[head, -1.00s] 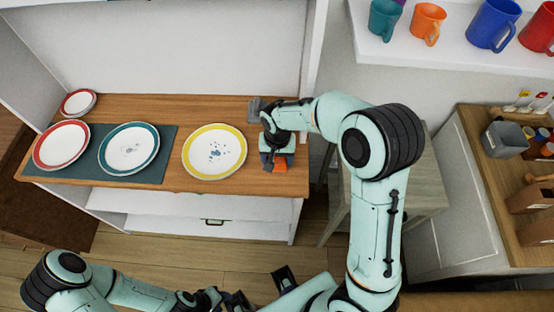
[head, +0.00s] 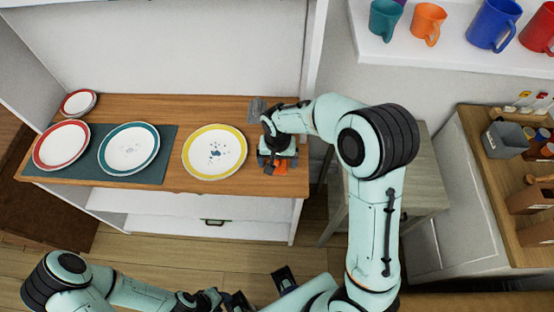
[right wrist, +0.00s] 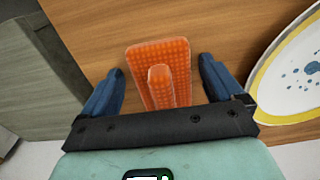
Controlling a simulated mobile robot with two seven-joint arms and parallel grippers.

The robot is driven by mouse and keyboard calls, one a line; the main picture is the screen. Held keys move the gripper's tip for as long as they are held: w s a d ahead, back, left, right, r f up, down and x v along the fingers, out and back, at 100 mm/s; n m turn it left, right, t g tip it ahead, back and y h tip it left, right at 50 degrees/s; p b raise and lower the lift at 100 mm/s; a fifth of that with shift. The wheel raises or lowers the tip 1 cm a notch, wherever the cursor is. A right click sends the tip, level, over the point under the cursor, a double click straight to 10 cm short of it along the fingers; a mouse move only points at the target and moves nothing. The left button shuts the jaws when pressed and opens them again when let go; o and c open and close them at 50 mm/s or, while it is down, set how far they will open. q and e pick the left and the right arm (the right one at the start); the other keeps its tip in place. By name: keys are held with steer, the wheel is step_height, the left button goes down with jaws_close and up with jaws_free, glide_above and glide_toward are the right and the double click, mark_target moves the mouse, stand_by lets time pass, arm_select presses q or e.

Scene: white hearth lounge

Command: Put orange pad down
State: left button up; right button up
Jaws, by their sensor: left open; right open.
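The orange pad (right wrist: 175,92) lies on the wooden counter (head: 230,108), with its raised grip upward in the right wrist view. In the head view only a small orange part (head: 281,168) shows under my right gripper (head: 277,160), near the counter's front right corner. In the right wrist view my right gripper (right wrist: 162,70) is open, with one blue finger on each side of the pad and visible gaps between. My left gripper (head: 238,300) is low at the bottom edge of the head view, open and partly cut off, away from the counter.
A yellow-rimmed plate (head: 214,151) lies just left of my right gripper. A grey object (head: 257,108) sits behind the gripper. A white side panel (head: 314,50) rises at the right.

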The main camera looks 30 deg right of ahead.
step_height(320, 180, up, 12)
steer(key=p, duration=0.1)
steer(key=shift+s+a, duration=0.1)
stand_by(0.6)
